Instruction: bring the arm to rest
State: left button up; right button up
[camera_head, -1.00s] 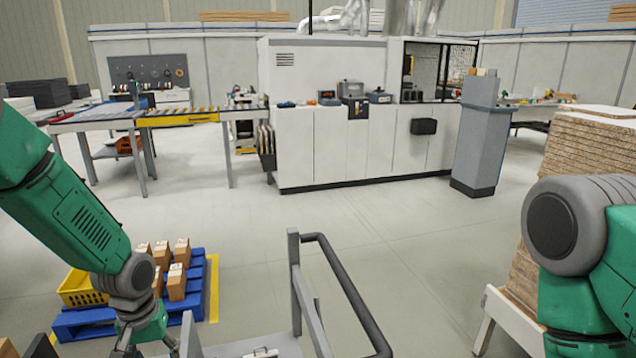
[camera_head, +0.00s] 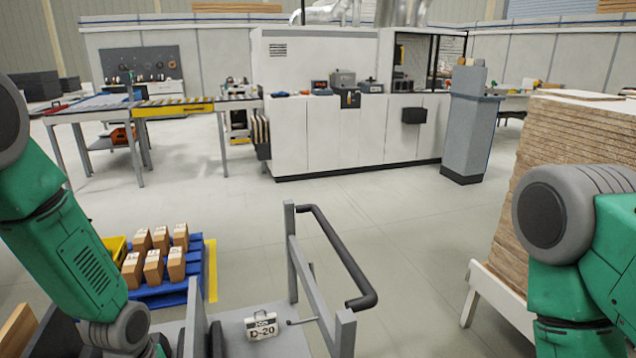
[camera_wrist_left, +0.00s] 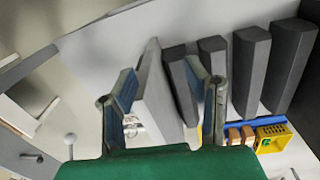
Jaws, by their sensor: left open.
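My left arm (camera_head: 75,250) comes in from the left in the head view, bent downward. Its hand is mostly cut off by the bottom edge there. In the left wrist view my left gripper (camera_wrist_left: 162,74) is open, its two fingers spread apart. A pale upright panel (camera_wrist_left: 158,100) shows between and beyond the fingers; I cannot tell how near it is. No held object is visible. My right arm (camera_head: 570,240) stands at the right of the head view; its gripper is out of frame.
Left are a blue pallet (camera_head: 170,294) with brown boxes and a yellow crate (camera_head: 117,246). Dark slabs (camera_wrist_left: 250,70) show in the wrist view. A board stack (camera_head: 570,140) stands right.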

pick_arm(q)
jog(key=s+f+m+b, duration=0.1)
jog(key=s+f, duration=0.2)
jog(key=s, duration=0.4)
jog(key=s+f+m+b, duration=0.1)
jog(key=s+f, duration=0.3)
jog(key=s, duration=0.4)
jog(key=s+d+f+m+b, duration=0.1)
jog(key=s+f, duration=0.3)
jog(key=s, duration=0.4)
jog(key=shift+y+b, duration=0.3)
jog(key=shift+b, duration=0.5)
